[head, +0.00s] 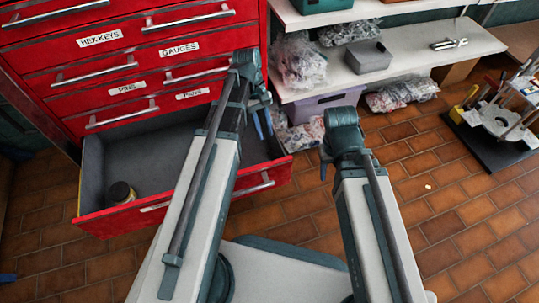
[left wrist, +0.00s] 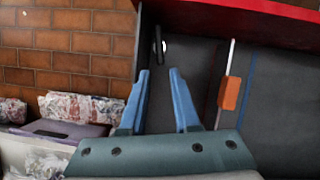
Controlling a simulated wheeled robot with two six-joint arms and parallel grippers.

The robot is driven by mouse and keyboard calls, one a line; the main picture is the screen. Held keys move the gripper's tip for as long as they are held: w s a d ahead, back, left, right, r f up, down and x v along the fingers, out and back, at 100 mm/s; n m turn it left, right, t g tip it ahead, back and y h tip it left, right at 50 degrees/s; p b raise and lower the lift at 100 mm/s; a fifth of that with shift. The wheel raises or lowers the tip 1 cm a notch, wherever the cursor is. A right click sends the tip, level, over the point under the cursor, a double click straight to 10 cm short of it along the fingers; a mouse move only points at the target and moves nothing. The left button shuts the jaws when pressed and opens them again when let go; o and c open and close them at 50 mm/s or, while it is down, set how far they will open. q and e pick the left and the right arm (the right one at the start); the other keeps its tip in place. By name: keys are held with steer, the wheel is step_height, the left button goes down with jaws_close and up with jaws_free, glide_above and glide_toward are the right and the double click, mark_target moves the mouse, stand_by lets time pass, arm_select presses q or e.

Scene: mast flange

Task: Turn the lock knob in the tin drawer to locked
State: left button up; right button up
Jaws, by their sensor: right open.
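The open bottom drawer (head: 205,150) of the red cabinet has a grey inside; I see no "tin" label on it. In the left wrist view, a small dark knob-like part (left wrist: 159,46) with a pale strip lies near the drawer's side wall; I cannot tell its turn setting. My left gripper (head: 263,122) is over the right part of the drawer. Its two blue fingers (left wrist: 162,98) are apart and empty, with the knob-like part beyond their tips. In the head view my left arm hides this part. My right gripper (head: 348,163) is open, right of the drawer.
An orange block (left wrist: 230,93) sits on a thin pale bar beside the left fingers. A white shelf (head: 400,60) with bags and a grey bin is right of the cabinet.

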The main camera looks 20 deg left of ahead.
mark_target(270, 154)
arm_select(q)
steer(key=b+x, duration=0.6)
steer(key=x, duration=0.2)
steer(key=shift+f+b, duration=0.25)
steer(key=shift+b, duration=0.15)
steer(key=shift+r, duration=0.1)
steer(key=shift+c, duration=0.2)
jaws_close()
